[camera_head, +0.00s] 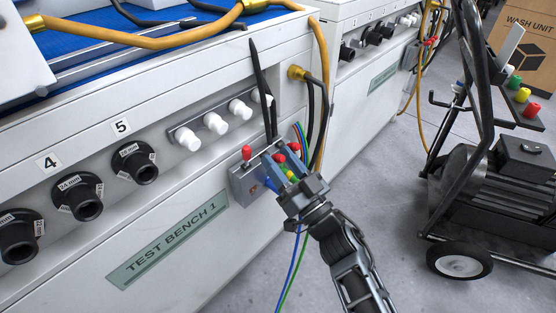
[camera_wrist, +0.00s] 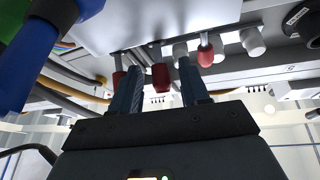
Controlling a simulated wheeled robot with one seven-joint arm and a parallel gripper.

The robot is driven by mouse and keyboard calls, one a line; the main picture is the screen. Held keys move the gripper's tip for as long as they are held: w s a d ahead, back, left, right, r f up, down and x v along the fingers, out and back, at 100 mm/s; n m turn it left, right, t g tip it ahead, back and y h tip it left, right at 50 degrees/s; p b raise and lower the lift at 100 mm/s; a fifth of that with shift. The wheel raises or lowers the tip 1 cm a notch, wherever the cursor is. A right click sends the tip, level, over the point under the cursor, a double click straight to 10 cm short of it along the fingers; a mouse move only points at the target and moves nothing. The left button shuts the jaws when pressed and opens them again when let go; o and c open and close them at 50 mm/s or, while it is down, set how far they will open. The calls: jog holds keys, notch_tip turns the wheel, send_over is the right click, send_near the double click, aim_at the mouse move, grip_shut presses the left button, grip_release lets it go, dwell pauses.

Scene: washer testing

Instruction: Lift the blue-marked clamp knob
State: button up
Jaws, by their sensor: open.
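A grey clamp block (camera_head: 240,185) on the front of the test bench carries red knobs: a left one (camera_head: 247,153), a middle one (camera_head: 279,158) and a right one (camera_head: 294,147). Blue, green and yellow fittings sit below them. I cannot tell which knob is blue-marked. My gripper (camera_head: 279,163) is open at the block, its fingers around the middle knob. In the wrist view a red knob (camera_wrist: 160,76) shows between the open fingers of my gripper (camera_wrist: 159,68); contact is unclear. Other red knobs show at each side, and a blue part (camera_wrist: 38,55) fills the upper left.
White knobs (camera_head: 215,124) and black ports (camera_head: 135,163) line the bench front to the left. Black and yellow hoses (camera_head: 322,100) hang close by my gripper. Blue and green lines (camera_head: 289,270) run to the floor. A black cart (camera_head: 490,180) stands at right.

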jog(key=shift+w+a+r, duration=0.3)
jog(key=shift+w+a, duration=0.15)
grip_shut()
